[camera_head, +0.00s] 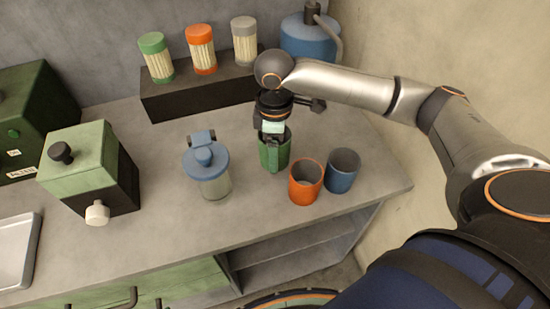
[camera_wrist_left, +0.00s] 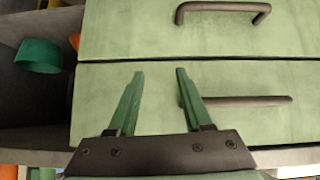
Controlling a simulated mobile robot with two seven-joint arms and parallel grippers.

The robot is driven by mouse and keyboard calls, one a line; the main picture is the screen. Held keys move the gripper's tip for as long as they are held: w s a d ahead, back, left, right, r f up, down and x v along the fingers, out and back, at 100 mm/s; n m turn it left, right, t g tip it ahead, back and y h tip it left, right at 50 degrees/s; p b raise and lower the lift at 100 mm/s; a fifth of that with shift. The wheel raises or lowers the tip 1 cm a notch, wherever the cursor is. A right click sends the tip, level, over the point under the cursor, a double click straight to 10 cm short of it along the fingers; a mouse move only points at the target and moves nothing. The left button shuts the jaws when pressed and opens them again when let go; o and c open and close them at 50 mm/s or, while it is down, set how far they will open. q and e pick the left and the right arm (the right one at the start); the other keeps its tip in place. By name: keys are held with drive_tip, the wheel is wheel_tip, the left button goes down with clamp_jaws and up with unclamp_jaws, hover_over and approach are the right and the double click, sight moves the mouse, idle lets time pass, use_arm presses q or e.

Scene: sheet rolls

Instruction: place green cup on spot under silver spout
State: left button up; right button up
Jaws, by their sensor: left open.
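The green cup (camera_head: 286,152) stands on the grey counter, left of the orange cup. My right gripper (camera_head: 273,150) points down at it, with a green finger against its near side; the other finger is hidden, so its grip is unclear. My left gripper (camera_wrist_left: 159,72) shows only in the left wrist view, open and empty before green drawer fronts (camera_wrist_left: 210,95). A blue tank (camera_head: 306,40) with a grey pipe (camera_head: 325,22) stands at the back behind my right arm. I cannot tell whether this pipe is the silver spout, and no marked spot shows.
An orange cup (camera_head: 305,182) and a blue cup (camera_head: 342,170) stand close at the right. A blue-lidded jar (camera_head: 211,172) is left of the green cup. A dark ledge (camera_head: 200,96) with shakers is behind. A green box (camera_head: 90,166) stands left. A green ring-shaped thing (camera_wrist_left: 38,56) sits on a shelf.

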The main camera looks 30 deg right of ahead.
drive_tip(key=shift+w+d+f, duration=0.2)
drive_tip(key=shift+w+f, duration=0.1)
drive_tip(key=shift+f, duration=0.1)
drive_tip(key=shift+w+d+f+b, duration=0.15)
drive_tip(key=shift+f+b, duration=0.15)
drive_tip(key=shift+f, duration=1.45)
drive_tip(key=o, duration=1.3)
drive_tip(key=shift+f, duration=0.15)
